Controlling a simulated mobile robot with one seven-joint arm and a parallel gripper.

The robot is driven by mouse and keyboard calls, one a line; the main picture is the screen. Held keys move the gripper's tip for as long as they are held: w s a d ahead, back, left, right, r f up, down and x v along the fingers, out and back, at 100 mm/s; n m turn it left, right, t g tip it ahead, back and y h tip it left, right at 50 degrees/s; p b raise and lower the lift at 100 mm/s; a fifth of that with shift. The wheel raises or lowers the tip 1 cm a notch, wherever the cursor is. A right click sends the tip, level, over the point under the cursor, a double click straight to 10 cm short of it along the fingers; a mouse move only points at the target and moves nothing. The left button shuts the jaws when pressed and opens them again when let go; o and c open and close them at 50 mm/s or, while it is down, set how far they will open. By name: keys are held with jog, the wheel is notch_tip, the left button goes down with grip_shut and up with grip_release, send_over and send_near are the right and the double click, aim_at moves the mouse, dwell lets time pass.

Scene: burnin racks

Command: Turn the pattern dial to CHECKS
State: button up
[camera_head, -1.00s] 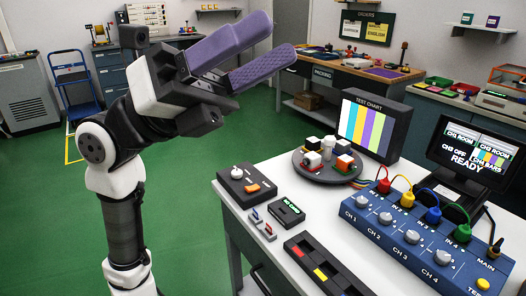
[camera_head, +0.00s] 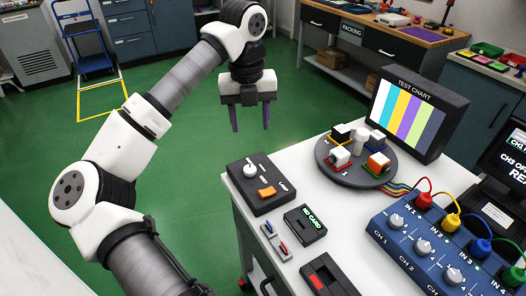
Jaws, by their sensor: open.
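A black control box (camera_head: 266,184) sits at the bench's near left corner, with a round white knob (camera_head: 250,171) and an orange switch (camera_head: 267,192). The knob's markings are too small to read, so I cannot tell its setting or be sure it is the pattern dial. The TEST CHART screen (camera_head: 409,112) shows vertical colour bars. My gripper (camera_head: 250,129) points down with its two purple fingers apart and nothing between them. In the picture it is above the control box, apart from it, over the green floor beyond the bench edge.
A round turntable (camera_head: 345,177) with small coloured blocks stands behind the box. A NO CARD reader (camera_head: 305,224), small switches (camera_head: 276,240) and a black slotted tray (camera_head: 326,277) lie in front. A blue channel panel (camera_head: 420,240) with cables fills the right.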

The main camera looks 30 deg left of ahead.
aim_at(250, 168)
jog(key=f, duration=0.4)
jog(key=f+p, duration=0.1)
jog(key=f, duration=0.4)
jog(key=f+p, duration=0.1)
jog(key=f, duration=0.3)
jog(key=shift+s+a+f, duration=0.15)
jog(key=shift+a+f, duration=0.1)
jog(key=shift+f, duration=0.15)
jog(key=c, duration=1)
jog(key=shift+o, duration=0.2)
